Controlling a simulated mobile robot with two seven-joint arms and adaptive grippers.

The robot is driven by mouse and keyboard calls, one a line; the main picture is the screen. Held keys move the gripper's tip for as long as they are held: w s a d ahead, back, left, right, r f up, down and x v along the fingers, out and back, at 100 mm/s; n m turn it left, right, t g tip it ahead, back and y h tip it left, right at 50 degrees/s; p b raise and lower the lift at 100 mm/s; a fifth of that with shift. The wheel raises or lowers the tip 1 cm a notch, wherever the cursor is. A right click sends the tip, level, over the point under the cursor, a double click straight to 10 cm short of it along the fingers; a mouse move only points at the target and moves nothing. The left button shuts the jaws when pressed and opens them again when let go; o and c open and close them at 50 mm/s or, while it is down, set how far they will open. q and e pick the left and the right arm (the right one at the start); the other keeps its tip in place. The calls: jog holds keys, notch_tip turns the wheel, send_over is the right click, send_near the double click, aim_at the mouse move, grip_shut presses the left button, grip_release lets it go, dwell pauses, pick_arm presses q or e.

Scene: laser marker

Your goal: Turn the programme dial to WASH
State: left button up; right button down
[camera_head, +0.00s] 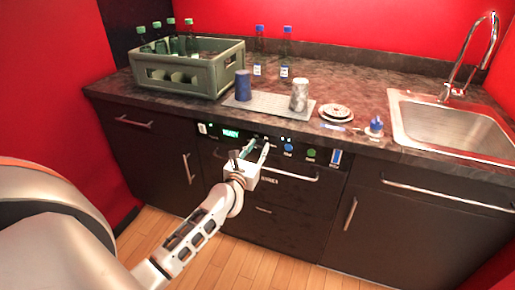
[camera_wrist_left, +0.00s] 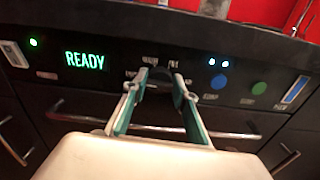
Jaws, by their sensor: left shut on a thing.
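The dark programme dial (camera_wrist_left: 159,77) is on the black front panel, between my left gripper's fingertips (camera_wrist_left: 158,88). Small labels stand around it; one above it seems to read WASH, and the others are hard to read. Which way the dial's mark points cannot be told. In the head view my left gripper (camera_head: 257,150) reaches to the panel and is shut on the dial, which its fingers mostly hide there. The green display (camera_wrist_left: 85,61) left of the dial reads READY. It also shows in the head view (camera_head: 231,133). My right gripper is not in view.
Blue (camera_wrist_left: 219,82) and green (camera_wrist_left: 259,88) buttons and a blue-white strip (camera_wrist_left: 295,89) sit right of the dial. A handle bar (camera_head: 290,175) runs below. On the counter stand a bottle crate (camera_head: 190,76), cans on a mat (camera_head: 270,102), plates (camera_head: 335,112) and a sink (camera_head: 450,125).

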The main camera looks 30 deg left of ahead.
pick_arm(q)
jog(key=shift+r+m+p, duration=0.2)
jog(key=shift+m+p, duration=0.35)
jog(key=shift+m, duration=0.55)
jog(key=m+p, duration=0.1)
jog(key=m, duration=0.1)
jog(key=shift+d+m+p, duration=0.1)
jog(key=shift+m+p, duration=0.2)
jog(key=shift+p, duration=0.05)
jog(key=shift+m+p, duration=0.6)
jog(key=shift+m, duration=0.3)
jog(key=shift+w+m+p, duration=0.1)
jog(key=shift+m+p, duration=0.45)
jog(key=shift+m, duration=0.25)
jog(key=shift+d+f+m+p, duration=0.15)
jog(key=shift+m+p, duration=0.45)
jog(key=shift+m, duration=0.3)
jog(key=shift+f+m+p, duration=0.1)
jog(key=shift+m+p, duration=0.2)
jog(key=shift+m, duration=0.4)
jog(key=o, duration=1.1)
